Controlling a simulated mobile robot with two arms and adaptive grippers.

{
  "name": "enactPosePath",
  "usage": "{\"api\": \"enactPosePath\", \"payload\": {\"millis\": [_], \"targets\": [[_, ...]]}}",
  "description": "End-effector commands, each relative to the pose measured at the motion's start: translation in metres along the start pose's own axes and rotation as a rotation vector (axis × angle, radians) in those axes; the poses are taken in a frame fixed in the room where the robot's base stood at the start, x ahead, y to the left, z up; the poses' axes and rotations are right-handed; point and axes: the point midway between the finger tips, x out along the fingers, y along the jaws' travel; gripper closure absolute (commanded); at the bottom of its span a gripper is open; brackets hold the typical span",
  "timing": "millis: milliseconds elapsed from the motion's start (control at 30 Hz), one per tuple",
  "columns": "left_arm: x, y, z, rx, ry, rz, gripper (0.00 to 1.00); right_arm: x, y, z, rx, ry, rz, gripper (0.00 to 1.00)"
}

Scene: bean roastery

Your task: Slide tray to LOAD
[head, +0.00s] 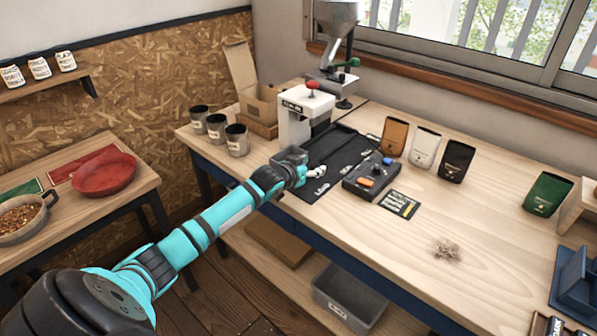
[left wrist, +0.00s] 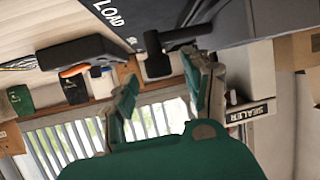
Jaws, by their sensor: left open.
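The black sliding bed (head: 321,190) lies on the workbench beside the white sealer (head: 297,118), with LOAD lettered at its near end. A dark tray part (head: 335,143) lies farther back on it; its outline is hard to separate from the bed. My left gripper (head: 312,171) is open above the near part of the bed. In the left wrist view, a dark T-shaped handle (left wrist: 158,62) shows between and beyond the open fingers (left wrist: 163,88). I cannot tell if they touch it. The LOAD lettering (left wrist: 107,12) is to its left. My right gripper is not in view.
A control box (head: 368,180) with orange and blue buttons sits right of the bed. Several pouches (head: 423,146) stand behind it. Metal cups (head: 216,128) and a cardboard box (head: 258,103) stand left of the sealer. The bench's front right is mostly clear around a small bean pile (head: 446,250).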

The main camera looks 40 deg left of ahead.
Motion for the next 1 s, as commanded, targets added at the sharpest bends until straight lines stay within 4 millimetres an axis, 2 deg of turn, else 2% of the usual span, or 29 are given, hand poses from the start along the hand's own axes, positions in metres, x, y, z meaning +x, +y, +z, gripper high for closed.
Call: {"api": "enactPosePath", "payload": {"millis": [300, 500, 700, 1000], "targets": [[-0.063, 0.000, 0.002, 0.003, -0.003, 0.001, 0.50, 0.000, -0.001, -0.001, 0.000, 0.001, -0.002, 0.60], [-0.089, 0.000, 0.001, 0.002, -0.001, 0.001, 0.50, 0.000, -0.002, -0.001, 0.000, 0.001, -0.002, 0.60], [-0.098, 0.000, 0.001, 0.001, -0.001, 0.000, 0.50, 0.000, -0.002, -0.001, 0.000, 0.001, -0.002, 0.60], [-0.098, 0.001, 0.001, 0.000, -0.001, 0.000, 0.50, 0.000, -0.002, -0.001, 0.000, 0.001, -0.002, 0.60]]}}
